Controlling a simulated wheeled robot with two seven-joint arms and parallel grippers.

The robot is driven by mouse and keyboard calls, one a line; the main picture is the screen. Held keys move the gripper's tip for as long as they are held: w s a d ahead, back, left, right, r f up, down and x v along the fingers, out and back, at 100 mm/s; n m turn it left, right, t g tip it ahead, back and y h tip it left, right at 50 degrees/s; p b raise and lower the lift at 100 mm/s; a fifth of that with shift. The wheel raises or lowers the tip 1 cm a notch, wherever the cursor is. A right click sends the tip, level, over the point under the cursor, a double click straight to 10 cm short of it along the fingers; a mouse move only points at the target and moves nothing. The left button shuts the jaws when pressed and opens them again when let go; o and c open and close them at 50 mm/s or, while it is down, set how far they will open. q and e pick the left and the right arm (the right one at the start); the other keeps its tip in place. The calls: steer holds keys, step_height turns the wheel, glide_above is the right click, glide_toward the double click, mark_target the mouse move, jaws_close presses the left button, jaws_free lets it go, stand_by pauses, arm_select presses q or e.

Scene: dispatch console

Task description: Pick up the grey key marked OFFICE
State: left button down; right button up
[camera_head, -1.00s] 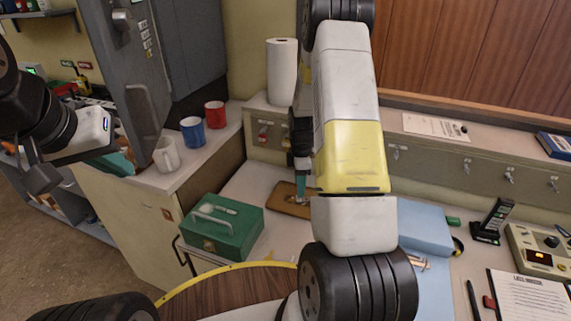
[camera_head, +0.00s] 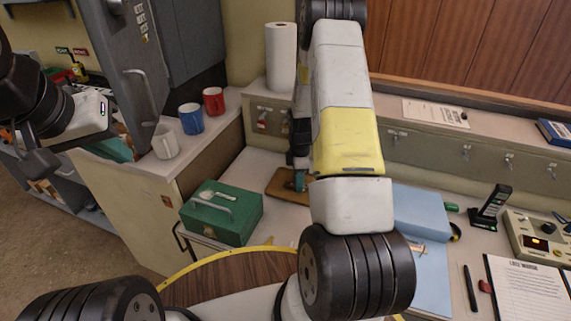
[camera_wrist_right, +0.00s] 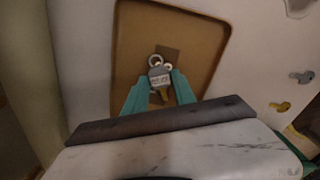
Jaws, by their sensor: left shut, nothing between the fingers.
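A grey key tag (camera_wrist_right: 158,78) with dark lettering, too small to read surely, is in the brown tray (camera_wrist_right: 128,45). Metal rings show at its top, and a yellowish piece shows below it. In the right wrist view, the teal fingers of my right gripper (camera_wrist_right: 160,84) are on both sides of the tag, very close to it. I cannot tell whether they press on it. In the head view my right gripper (camera_head: 300,182) reaches down to the tray (camera_head: 280,184), and my arm hides the key. My left gripper (camera_head: 120,150) is shut and empty, near the cabinet at the left.
A green box (camera_head: 222,214) stands left of the tray. White, blue and red mugs (camera_head: 191,118) and a paper roll (camera_head: 281,58) are behind. Keys (camera_head: 466,153) hang on the back panel.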

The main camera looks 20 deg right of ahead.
jaws_close()
steer(key=shift+r, duration=2.55)
